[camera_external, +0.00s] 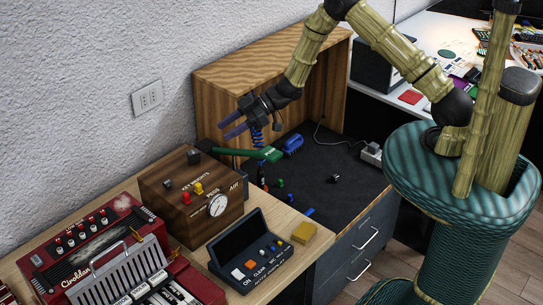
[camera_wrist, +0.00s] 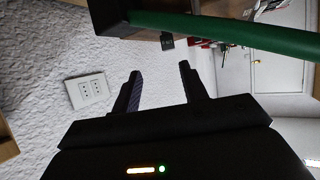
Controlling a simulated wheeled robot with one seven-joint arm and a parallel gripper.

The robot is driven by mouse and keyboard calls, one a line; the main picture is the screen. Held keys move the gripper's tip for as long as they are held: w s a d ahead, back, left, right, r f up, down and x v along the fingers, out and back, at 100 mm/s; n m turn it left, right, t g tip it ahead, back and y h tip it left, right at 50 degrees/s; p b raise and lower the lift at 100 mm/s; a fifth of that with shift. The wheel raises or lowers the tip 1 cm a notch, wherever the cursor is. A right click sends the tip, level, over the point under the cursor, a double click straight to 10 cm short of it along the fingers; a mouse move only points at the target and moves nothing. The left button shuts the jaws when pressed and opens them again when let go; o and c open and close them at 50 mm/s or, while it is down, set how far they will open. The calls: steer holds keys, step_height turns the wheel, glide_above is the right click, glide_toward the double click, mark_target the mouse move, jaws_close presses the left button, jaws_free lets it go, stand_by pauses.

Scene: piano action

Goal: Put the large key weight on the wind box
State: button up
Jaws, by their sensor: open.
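The wind box (camera_external: 178,222) is a brown wooden box with a round gauge, on the wooden bench in the outside view. A small dark block, perhaps the same one, also shows in the wrist view (camera_wrist: 167,41).
A green bar (camera_external: 250,153) extends right of the wind box and crosses the wrist view (camera_wrist: 230,32). A red accordion (camera_external: 95,238) and a dark control console (camera_external: 250,252) stand in front. A wooden panel (camera_external: 270,75) rises behind the dark mat (camera_external: 335,165).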

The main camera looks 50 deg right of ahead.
steer(key=s+d+r+m+t+h, duration=0.1)
steer(key=s+d+r+m+h, duration=0.3)
steer(key=d, duration=0.5)
steer(key=s+d+r+m+t+h, duration=0.1)
steer(key=d+r+m+h, duration=0.3)
steer(key=d, duration=0.5)
steer(key=s+d+r+m+g+h, duration=0.1)
steer(key=s+d, duration=0.3)
steer(key=s, duration=0.6)
steer(key=s+d+r+m+g+h, duration=0.2)
steer(key=s+d+r+m+g, duration=0.1)
steer(key=s, duration=0.7)
steer(key=shift+d+r+m+g+h, duration=0.15)
steer(key=shift+d+m+g+h, duration=0.15)
steer(key=shift+d+m+g, duration=0.3)
